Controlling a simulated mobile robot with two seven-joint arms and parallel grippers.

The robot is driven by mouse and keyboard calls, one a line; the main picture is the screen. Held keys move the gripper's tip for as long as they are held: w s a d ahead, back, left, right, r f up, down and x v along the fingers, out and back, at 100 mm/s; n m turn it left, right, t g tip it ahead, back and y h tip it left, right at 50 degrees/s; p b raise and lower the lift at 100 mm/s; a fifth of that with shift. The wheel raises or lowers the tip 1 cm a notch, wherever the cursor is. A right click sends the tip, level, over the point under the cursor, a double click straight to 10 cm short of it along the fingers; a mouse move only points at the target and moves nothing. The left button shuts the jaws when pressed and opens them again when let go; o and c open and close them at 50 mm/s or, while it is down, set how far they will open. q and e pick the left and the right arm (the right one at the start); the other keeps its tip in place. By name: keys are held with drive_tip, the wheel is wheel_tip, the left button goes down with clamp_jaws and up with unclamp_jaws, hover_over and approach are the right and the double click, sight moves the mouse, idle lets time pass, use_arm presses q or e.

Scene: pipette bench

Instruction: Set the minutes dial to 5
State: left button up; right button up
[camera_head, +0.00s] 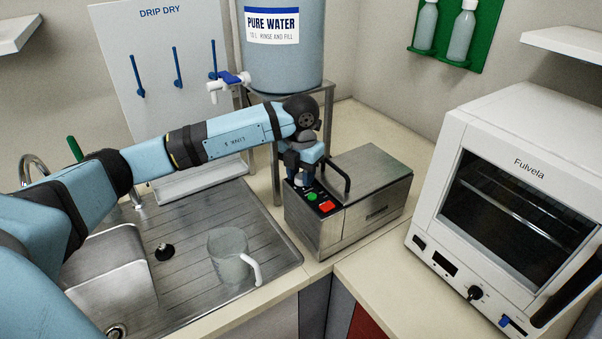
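A steel box-shaped bath (375,190) with a lid and a black handle stands on the counter. Its dark sloped control panel (327,196) carries a green button (312,197) and a red button (327,207). My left gripper (301,181) points down at the far left end of this panel, its tip at or just above the surface. It hides that part of the panel, so I see no minutes dial there. I cannot tell whether its fingers are open or shut, or touching anything. My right gripper is not in view.
A white oven (485,178) with a black knob (475,293) and a blue switch (514,324) stands at right. A pure water tank (285,62) stands behind my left arm. A clear jug (229,257) stands on the steel sink's drainboard (190,292). Counter between bath and oven is clear.

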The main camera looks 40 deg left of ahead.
use_arm(q)
drive_tip(key=shift+m, duration=0.3)
drive_tip(key=shift+f+m+b, duration=0.1)
drive_tip(key=shift+m+b, duration=1.1)
drive_tip(key=shift+b, duration=0.05)
drive_tip(key=m+b, duration=0.2)
drive_tip(key=m, duration=0.1)
drive_tip(key=shift+m, duration=0.4)
drive_tip(key=m+b, duration=0.2)
drive_tip(key=m, duration=0.1)
drive_tip(key=shift+m, duration=0.3)
drive_tip(key=shift+r+m, duration=0.2)
drive_tip(key=shift+m, duration=0.1)
drive_tip(key=o, duration=0.6)
drive_tip(key=shift+o, duration=0.2)
